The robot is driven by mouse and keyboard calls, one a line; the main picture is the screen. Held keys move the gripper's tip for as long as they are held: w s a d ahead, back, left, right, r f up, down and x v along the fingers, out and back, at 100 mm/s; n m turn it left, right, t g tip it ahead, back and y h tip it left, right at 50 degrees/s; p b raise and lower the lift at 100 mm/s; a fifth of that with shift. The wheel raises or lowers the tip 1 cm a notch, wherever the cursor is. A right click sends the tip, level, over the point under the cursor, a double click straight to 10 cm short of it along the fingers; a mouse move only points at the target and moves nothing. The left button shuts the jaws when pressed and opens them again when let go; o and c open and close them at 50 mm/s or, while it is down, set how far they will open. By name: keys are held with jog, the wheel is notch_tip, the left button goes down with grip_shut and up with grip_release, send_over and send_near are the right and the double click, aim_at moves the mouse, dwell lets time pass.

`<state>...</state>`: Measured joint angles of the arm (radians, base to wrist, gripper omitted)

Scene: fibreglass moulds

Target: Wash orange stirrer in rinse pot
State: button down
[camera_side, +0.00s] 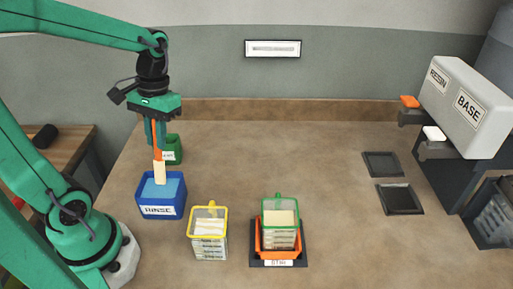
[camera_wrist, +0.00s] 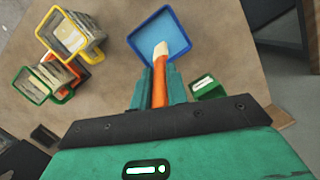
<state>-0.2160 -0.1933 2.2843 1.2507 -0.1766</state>
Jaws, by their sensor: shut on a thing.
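My gripper (camera_side: 155,135) is shut on the orange stirrer (camera_side: 155,140), which hangs upright with its pale flat end (camera_side: 159,172) pointing down. The blue rinse pot (camera_side: 161,211), labelled RINSE, holds blue liquid and stands right below. The pale end overlaps the liquid in the side view; I cannot tell how far it dips in. In the wrist view, the stirrer (camera_wrist: 159,93) runs forward from between my fingers (camera_wrist: 158,85) and its pale end lies over the near part of the rinse pot (camera_wrist: 141,29).
A green pot (camera_side: 173,150) stands close behind the rinse pot. A yellow-rimmed container (camera_side: 209,250) is to its right. A green-rimmed container (camera_side: 280,200) sits in an orange holder (camera_side: 262,246) on a dark pad. The RESIN BASE dispenser (camera_side: 463,105) and dark pads (camera_side: 400,199) are right. Mid-table is clear.

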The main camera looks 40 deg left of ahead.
aim_at(158, 159)
jog(key=shift+x, duration=2.2)
